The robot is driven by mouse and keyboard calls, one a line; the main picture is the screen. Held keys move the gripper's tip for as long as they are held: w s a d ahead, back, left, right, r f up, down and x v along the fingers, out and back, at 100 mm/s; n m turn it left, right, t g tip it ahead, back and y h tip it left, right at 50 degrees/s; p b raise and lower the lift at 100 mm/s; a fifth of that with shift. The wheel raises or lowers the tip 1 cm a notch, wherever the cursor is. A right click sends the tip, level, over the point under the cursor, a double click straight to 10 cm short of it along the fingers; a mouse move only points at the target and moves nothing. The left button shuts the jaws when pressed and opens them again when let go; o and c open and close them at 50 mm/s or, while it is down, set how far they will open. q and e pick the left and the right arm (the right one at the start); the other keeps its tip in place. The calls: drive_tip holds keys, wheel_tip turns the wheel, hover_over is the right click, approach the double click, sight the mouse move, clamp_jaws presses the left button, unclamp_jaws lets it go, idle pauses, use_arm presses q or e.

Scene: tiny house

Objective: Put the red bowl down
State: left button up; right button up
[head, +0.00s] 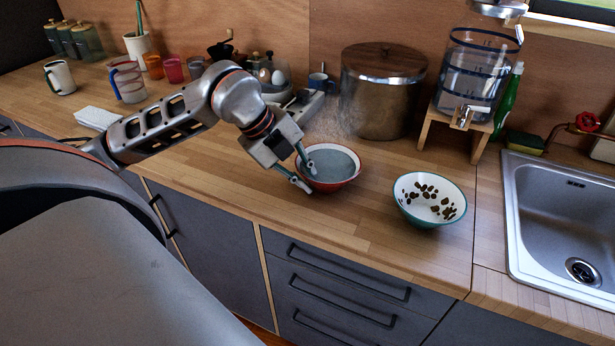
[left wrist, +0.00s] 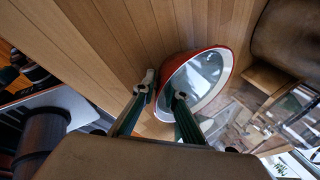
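The red bowl (head: 328,168), with a pale rim and a grey inside, sits on the wooden counter. It appears to stand on the worktop. My left gripper (head: 307,177) reaches down over its near-left rim. One finger is inside the bowl and the other is outside, with a visible gap between the tips. In the left wrist view the bowl (left wrist: 215,65) shows its red outside, and the fingers (left wrist: 164,89) stand apart on both sides of the rim. The gripper looks open; whether a finger touches the bowl cannot be told. My right gripper is not in view.
A large metal pot (head: 383,95) and a water dispenser (head: 472,75) on a wooden stand are behind. The sink (head: 565,220) is at the right. Bare counter (head: 240,180) lies left of the red bowl.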

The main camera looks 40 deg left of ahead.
use_arm(q)
drive_tip(key=shift+r, duration=0.1)
drive_tip(key=v, duration=1.2)
drive_tip(key=shift+b, duration=0.35)
drive_tip(key=shift+s+d, duration=0.1)
drive_tip(key=shift+s, duration=0.05)
